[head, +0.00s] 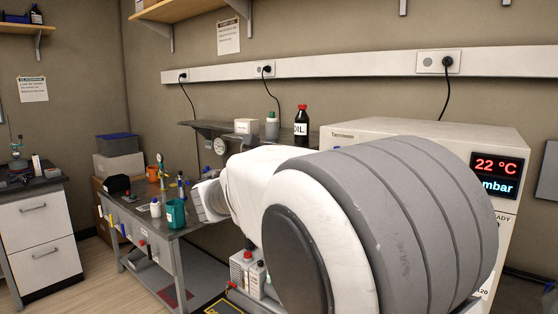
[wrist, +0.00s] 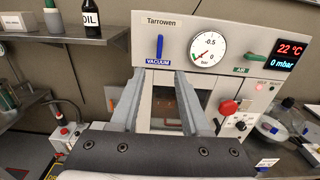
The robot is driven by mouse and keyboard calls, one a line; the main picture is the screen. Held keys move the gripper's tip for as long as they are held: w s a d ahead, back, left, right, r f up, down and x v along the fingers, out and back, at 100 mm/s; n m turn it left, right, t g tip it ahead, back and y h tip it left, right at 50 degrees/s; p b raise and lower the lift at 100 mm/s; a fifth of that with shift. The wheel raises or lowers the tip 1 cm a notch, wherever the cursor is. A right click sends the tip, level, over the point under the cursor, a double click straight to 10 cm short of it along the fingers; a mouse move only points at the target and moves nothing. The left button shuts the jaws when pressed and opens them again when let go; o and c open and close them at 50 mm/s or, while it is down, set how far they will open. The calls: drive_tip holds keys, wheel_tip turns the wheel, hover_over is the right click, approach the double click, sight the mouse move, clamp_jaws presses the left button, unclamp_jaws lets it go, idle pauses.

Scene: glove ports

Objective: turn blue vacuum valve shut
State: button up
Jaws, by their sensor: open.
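The blue vacuum valve (wrist: 160,46) is a small lever on the pale front panel of the Tarrowen oven (wrist: 178,20). It stands upright above a blue VACUUM label. My gripper (wrist: 162,80) is open and empty in the wrist view. Its two grey fingers point at the oven front, with their tips just below and to either side of the label. The lever appears above the fingertips, and I see no contact. In the head view my own arm covers the oven's front left, so the valve and the fingers are hidden there.
A round gauge (wrist: 208,52) is right of the valve, then a green AIR lever (wrist: 248,58). A red knob (wrist: 228,107) sits near the right finger. A shelf with an oil bottle (wrist: 90,18) is at left. A workbench (head: 150,222) stands left of my arm.

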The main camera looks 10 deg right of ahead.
drive_tip(key=x, duration=1.7)
drive_tip(key=shift+w, duration=0.1)
drive_tip(key=shift+c, duration=0.2)
clamp_jaws()
